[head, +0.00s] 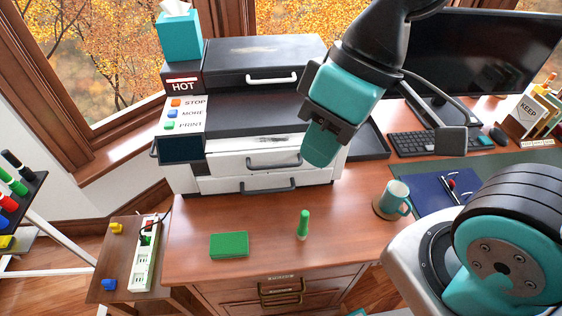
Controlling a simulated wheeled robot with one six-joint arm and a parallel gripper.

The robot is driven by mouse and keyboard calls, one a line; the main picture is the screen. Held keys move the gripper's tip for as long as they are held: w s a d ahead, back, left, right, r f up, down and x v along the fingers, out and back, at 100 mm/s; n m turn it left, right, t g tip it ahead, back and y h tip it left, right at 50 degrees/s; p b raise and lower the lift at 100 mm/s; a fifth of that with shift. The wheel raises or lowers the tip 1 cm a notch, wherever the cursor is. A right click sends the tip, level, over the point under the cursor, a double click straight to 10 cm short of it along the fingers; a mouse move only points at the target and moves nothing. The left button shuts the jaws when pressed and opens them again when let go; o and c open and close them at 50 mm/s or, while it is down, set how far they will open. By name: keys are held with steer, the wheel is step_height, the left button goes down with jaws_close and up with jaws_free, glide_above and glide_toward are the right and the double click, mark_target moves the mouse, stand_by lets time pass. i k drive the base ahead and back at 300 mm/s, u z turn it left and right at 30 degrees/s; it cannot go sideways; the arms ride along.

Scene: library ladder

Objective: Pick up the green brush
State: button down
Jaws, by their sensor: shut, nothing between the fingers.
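Two small green things lie on the wooden desk, and I cannot tell for sure which is the brush. A slim green upright piece (303,225) stands near the desk's front, narrow at the top and wider below. A flat green block (229,245) lies to its left, close to the front edge. My gripper (320,148) is shut and empty, pointing down in front of the printer, above and behind the upright piece in the picture. It touches neither green thing. Its fingertips show as one teal piece.
A large printer (190,142) stands behind, with drawers and a tray. A blue mug (397,193) on a coaster stands to the right, near a blue folder (437,192). A keyboard (410,143) and monitor are at the back right. The desk around the green things is clear.

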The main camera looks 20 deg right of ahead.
mark_target(302, 229)
steer(key=u, duration=0.15)
steer(key=k, duration=0.3)
steer(key=u, duration=1.1)
steer(key=k, duration=1.05)
steer(key=u, duration=0.1)
steer(key=i, duration=0.85)
steer(key=z, duration=0.2)
